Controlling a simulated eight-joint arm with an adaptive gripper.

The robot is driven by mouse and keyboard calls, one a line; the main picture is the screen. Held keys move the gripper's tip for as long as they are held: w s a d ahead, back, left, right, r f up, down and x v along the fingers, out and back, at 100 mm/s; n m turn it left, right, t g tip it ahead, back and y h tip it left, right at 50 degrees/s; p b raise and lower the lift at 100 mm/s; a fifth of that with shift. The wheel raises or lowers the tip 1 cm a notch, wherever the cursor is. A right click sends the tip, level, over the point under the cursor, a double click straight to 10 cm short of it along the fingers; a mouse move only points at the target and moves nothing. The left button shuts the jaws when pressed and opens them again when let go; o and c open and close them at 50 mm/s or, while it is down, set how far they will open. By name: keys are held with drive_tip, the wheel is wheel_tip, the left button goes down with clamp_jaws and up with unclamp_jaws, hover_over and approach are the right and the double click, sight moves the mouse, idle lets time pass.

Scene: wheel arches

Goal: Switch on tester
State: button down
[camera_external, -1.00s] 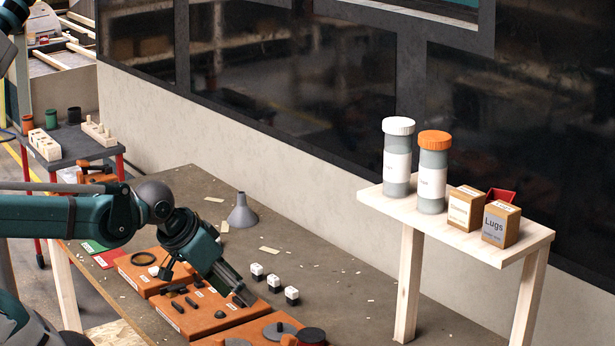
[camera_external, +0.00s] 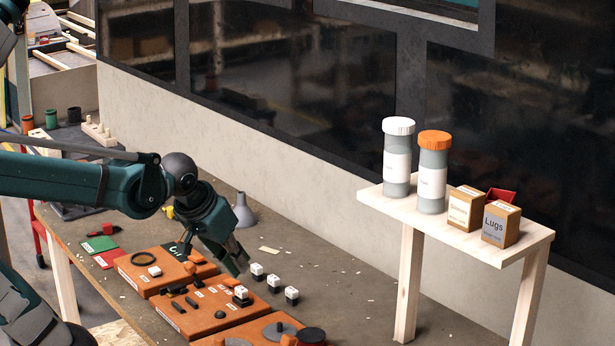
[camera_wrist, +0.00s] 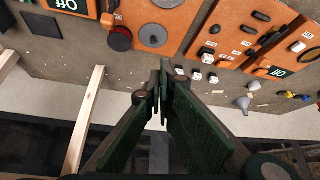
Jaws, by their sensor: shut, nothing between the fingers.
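Orange panels lie on the bench; no label reading "tester" can be made out. The back-left panel (camera_external: 203,271) has a dark display (camera_external: 172,252), partly behind my arm. In the wrist view this display (camera_wrist: 278,72) reads "Off", and a white-topped part (camera_wrist: 299,47) sits near it. The middle panel (camera_external: 190,322) carries several dark parts and one white-topped block (camera_external: 241,295). Another "Off" display (camera_wrist: 65,4) is cut by the wrist view's top edge. My gripper (camera_external: 241,268) is shut and empty, above the middle panel's back edge; its fingers (camera_wrist: 160,92) also show in the wrist view.
White-topped blocks (camera_external: 274,283) stand on the bench behind the panels, close to my gripper. A grey funnel (camera_external: 244,211) stands farther back. A wooden shelf (camera_external: 478,235) at right holds two jars and small boxes.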

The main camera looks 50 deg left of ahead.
drive_tip(key=w+a+r+n+g+y+p, duration=0.1)
drive_tip(key=w+a+n+y+p, duration=0.25)
drive_tip(key=a, duration=0.55)
drive_tip(key=w+a+n+g+h+p, duration=0.1)
drive_tip(key=w+a+n+g+p, duration=0.1)
drive_tip(key=w+a+n, duration=0.35)
drive_tip(key=w+a+f+n+g+y+p, duration=0.1)
drive_tip(key=a+f+n+p, duration=0.1)
drive_tip(key=a, duration=0.9)
drive_tip(key=w+a+f+n+g+y+p, duration=0.1)
drive_tip(key=w+a+f+n+g+p, duration=0.1)
drive_tip(key=a, duration=0.8)
drive_tip(key=shift+w+a+f+n+y, duration=0.35)
drive_tip(key=shift+a+f+n, duration=0.1)
drive_tip(key=shift+n, duration=0.55)
drive_tip(key=shift+s+f, duration=0.1)
drive_tip(key=shift+f, duration=0.05)
